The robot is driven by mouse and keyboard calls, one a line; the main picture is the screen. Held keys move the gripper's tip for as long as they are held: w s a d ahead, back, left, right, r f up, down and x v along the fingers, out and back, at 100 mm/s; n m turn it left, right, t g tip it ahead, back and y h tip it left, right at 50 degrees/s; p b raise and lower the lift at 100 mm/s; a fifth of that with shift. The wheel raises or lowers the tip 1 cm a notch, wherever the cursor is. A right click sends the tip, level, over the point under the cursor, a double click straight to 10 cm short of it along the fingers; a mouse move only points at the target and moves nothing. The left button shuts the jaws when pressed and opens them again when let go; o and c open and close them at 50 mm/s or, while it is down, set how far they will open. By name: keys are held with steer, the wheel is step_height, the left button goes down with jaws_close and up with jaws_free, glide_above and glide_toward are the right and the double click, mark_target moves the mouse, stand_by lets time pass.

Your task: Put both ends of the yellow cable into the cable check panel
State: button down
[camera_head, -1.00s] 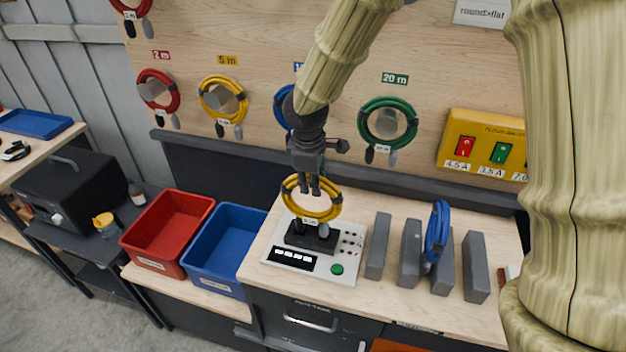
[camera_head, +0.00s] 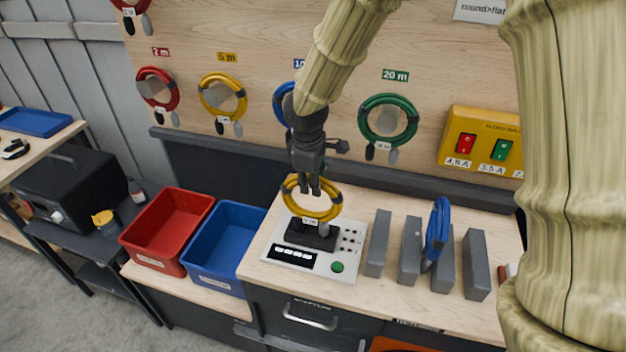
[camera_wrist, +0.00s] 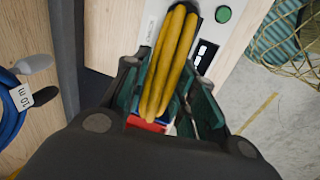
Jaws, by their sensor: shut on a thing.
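My gripper (camera_head: 313,188) points down over the cable check panel (camera_head: 345,262) and is shut on the coiled yellow cable (camera_head: 333,211). The coil stands upright, just above or at the black socket block (camera_head: 311,237) on the panel. A white tag hangs at the coil's lower edge. In the wrist view the yellow cable (camera_wrist: 172,60) lies between the finger pads, with part of the panel (camera_wrist: 152,28) beyond it. The plug ends are dark and mostly hidden at the block, so I cannot tell whether they are in it. The panel's green button (camera_head: 337,267) is at its front right.
A blue coil (camera_head: 437,232) stands among several grey upright blocks right of the panel. A red bin (camera_head: 160,262) and a blue bin (camera_head: 215,279) sit to the left. Coiled cables, including a green one (camera_head: 366,118), hang on the wall board behind.

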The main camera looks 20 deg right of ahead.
steer(key=shift+f+b, duration=0.5)
steer(key=shift+f, duration=0.5)
stand_by(1.0)
steer(key=c, duration=1.1)
jaws_free()
